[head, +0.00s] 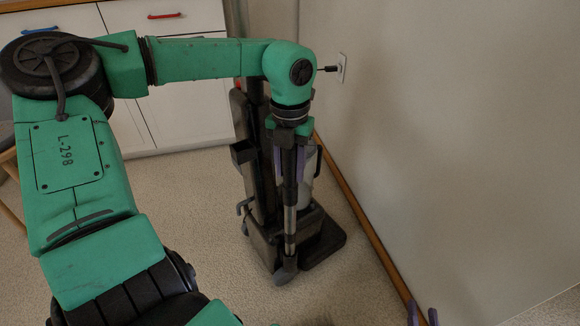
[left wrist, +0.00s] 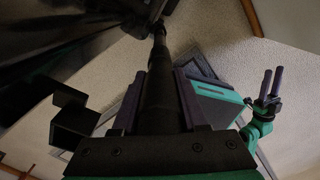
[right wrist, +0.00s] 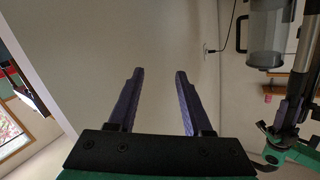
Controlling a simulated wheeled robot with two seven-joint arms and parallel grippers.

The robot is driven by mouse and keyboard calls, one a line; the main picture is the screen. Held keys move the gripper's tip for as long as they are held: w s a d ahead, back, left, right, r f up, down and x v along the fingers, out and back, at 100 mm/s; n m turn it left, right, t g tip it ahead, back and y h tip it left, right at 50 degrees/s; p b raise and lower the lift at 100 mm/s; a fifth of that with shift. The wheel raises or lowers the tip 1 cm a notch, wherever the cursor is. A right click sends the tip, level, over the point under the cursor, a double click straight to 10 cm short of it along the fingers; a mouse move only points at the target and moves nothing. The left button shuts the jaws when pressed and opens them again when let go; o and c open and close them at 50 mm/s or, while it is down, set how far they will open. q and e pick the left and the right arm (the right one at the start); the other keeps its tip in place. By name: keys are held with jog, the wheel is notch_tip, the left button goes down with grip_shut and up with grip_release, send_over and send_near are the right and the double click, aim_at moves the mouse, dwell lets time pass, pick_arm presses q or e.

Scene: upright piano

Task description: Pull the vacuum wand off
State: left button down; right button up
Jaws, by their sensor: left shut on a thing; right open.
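The upright vacuum (head: 262,190) stands on the carpet near the wall, with a dark body and a clear canister (right wrist: 267,40). Its wand (head: 290,222), a tube with dark and silver parts, stands nearly upright along the vacuum's near side. My left gripper (head: 289,165) points down and is shut around the wand; the dark tube (left wrist: 160,88) shows between its fingers in the left wrist view. I cannot tell whether the wand is still seated at its lower end. My right gripper (right wrist: 160,75) is open and empty, apart from the vacuum; its fingertips show at the head view's bottom edge (head: 422,316).
A wall (head: 430,120) with a wooden baseboard (head: 360,215) runs close along the vacuum's right side. A plug sits in the outlet (head: 341,68). White cabinets (head: 185,105) stand behind. Open carpet (head: 195,220) lies left of the vacuum.

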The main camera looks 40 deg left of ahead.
jog(key=s+f, duration=0.1)
jog(key=s+f+g, duration=0.1)
jog(key=shift+f, duration=0.3)
dwell(0.3)
jog(key=shift+a, duration=0.1)
jog(key=shift+s+f+g+p, duration=0.3)
jog(key=shift+s+f, duration=0.45)
jog(key=shift+f, duration=0.2)
jog(key=shift+f, duration=0.1)
jog(key=shift+s+f+g, duration=0.5)
jog(key=shift+s+f, duration=0.4)
jog(key=shift+s, duration=0.1)
